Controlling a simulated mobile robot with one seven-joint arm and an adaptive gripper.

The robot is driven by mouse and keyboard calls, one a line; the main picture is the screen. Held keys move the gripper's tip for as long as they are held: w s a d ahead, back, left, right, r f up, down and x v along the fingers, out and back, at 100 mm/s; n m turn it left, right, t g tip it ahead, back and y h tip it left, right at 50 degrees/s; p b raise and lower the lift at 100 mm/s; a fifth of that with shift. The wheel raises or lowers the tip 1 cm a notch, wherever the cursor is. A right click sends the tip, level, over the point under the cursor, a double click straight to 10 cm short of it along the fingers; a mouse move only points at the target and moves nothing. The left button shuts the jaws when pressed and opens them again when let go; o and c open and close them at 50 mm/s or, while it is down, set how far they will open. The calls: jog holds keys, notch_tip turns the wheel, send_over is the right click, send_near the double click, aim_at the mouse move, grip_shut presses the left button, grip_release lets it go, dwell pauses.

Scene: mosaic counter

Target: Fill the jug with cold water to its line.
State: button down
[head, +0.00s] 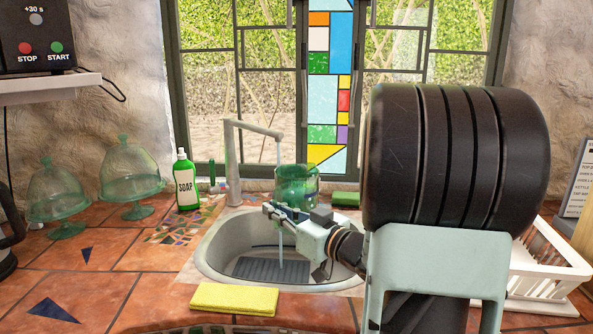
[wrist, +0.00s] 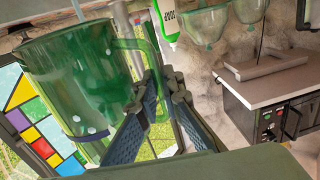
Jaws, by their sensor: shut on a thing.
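The clear green jug (head: 297,186) is held over the sink, near the tap (head: 233,165), and looks upright in the head view. My gripper (head: 274,211) is shut on its handle. In the wrist view, which is turned over, the jug (wrist: 75,85) fills the left side and its handle (wrist: 127,44) runs to my fingers. A short dark mark shows on the jug's wall.
A yellow sponge cloth (head: 234,299) lies at the sink's front edge. A green soap bottle (head: 187,183) and glass domes (head: 130,178) stand left. A green sponge (head: 345,199) lies behind the sink. A white rack (head: 548,262) stands right, partly behind my arm. Tiles at front left are clear.

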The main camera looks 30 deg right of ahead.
jog(key=shift+r, duration=0.3)
jog(key=shift+s+d+r+p, duration=0.1)
jog(key=shift+s+r+p, duration=0.25)
jog(key=shift+s, duration=0.5)
jog(key=shift+s+d+r+p, duration=0.1)
jog(key=shift+s+r+p, duration=0.25)
jog(key=shift+s, duration=0.45)
jog(key=shift+s+r+p, duration=0.25)
jog(key=shift+s+p, duration=0.1)
jog(key=shift+s, duration=0.5)
